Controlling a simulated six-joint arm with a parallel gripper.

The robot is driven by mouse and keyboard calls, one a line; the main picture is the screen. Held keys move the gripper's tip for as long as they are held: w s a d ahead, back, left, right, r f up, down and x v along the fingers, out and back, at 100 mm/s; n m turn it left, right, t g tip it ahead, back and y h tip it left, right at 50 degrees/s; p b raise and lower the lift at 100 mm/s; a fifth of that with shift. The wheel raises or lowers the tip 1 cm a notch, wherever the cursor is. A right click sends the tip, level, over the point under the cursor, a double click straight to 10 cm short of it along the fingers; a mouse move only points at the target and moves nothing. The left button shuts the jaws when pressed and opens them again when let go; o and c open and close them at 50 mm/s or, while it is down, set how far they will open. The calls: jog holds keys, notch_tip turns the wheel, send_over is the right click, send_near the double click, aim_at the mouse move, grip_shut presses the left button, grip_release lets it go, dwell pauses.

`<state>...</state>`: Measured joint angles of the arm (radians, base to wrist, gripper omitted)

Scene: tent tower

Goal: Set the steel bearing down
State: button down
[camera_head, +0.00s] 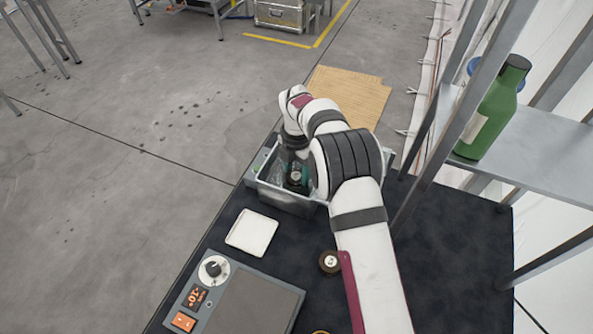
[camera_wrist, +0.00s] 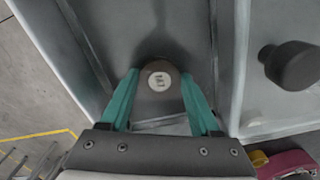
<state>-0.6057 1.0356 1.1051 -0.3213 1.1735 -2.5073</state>
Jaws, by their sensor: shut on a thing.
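My gripper (camera_wrist: 159,88) has its teal fingers shut on a round piece, taken as the steel bearing (camera_wrist: 159,76), with a dark brown rim and a pale, marked round face. The fingers hold it from both sides. In the head view my gripper (camera_head: 296,172) points down inside the grey bin (camera_head: 291,203), between its walls. The bin's floor (camera_wrist: 145,35) shows behind the piece in the wrist view. I cannot tell whether the piece touches the floor.
A similar brown disc (camera_head: 330,262) lies on the dark table (camera_head: 455,245). A white square dish (camera_head: 252,232) and a grey device with a knob (camera_head: 213,268) stand at the front left. A green bottle (camera_head: 492,108) stands on the metal shelf (camera_head: 548,158) at right.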

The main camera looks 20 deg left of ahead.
aim_at(296, 175)
jog(key=shift+c, duration=0.6)
grip_release()
notch_tip(296, 175, up, 12)
jog(key=shift+r, duration=0.1)
